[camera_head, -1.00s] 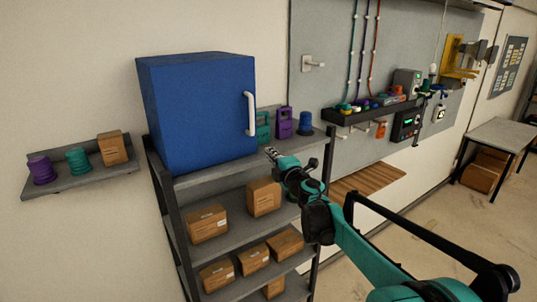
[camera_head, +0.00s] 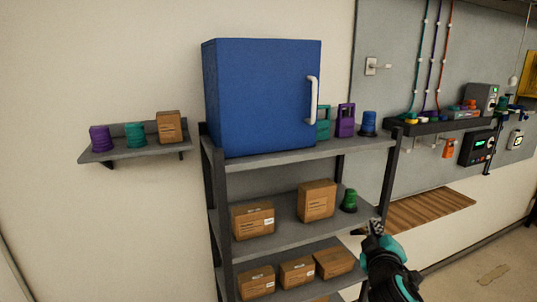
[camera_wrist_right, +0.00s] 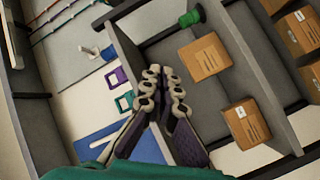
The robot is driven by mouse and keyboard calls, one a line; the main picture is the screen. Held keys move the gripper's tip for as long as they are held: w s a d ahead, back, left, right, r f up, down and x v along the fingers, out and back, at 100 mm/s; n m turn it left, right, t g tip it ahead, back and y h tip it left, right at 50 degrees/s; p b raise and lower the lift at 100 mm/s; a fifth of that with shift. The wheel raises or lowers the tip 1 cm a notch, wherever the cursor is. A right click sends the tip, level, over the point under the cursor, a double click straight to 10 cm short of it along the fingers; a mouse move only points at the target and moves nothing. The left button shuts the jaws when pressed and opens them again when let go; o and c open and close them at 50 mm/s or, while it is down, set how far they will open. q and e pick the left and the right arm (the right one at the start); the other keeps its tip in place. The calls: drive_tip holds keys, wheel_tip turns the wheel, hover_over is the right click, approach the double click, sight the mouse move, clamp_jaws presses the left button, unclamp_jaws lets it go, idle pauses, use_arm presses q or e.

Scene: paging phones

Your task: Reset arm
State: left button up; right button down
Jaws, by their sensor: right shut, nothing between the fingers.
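My right gripper (camera_head: 374,228) is shut and empty in the head view, in front of the lower right part of the metal shelf rack (camera_head: 340,150). In the right wrist view its fingers (camera_wrist_right: 162,85) lie close together with nothing between them. The rack holds a blue cabinet (camera_head: 262,95) with a white handle on its top shelf. A green spool-like item (camera_head: 349,200) stands on the middle shelf, just above and left of the gripper. It also shows in the right wrist view (camera_wrist_right: 192,16). My left gripper is not in view.
Cardboard boxes (camera_head: 316,200) stand on the middle and lower shelves. A teal and a purple phone-like item (camera_head: 346,120) and a blue spool (camera_head: 369,123) stand right of the cabinet. A small wall shelf (camera_head: 140,151) is at left. A slatted wooden ledge (camera_head: 430,208) is at right.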

use_arm(q)
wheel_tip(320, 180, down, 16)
drive_tip(key=b, duration=1.3)
use_arm(e)
drive_tip(key=s+a+f+m+g+y, duration=0.1)
drive_tip(key=s+a+f+m+g, duration=0.1)
drive_tip(key=s+f, duration=0.5)
drive_tip(key=s+a+f+m+g+y, duration=0.1)
drive_tip(key=s+a+f+g, duration=0.3)
drive_tip(key=f, duration=1.4)
drive_tip(key=s+a+f+m+g+y, duration=0.2)
drive_tip(key=s+a+f+m, duration=0.2)
drive_tip(key=s+f, duration=0.7)
wheel_tip(320, 180, down, 2)
drive_tip(key=shift+f+g, duration=0.1)
drive_tip(key=shift+g, duration=0.3)
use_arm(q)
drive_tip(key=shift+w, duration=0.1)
use_arm(e)
drive_tip(key=shift+s, duration=0.1)
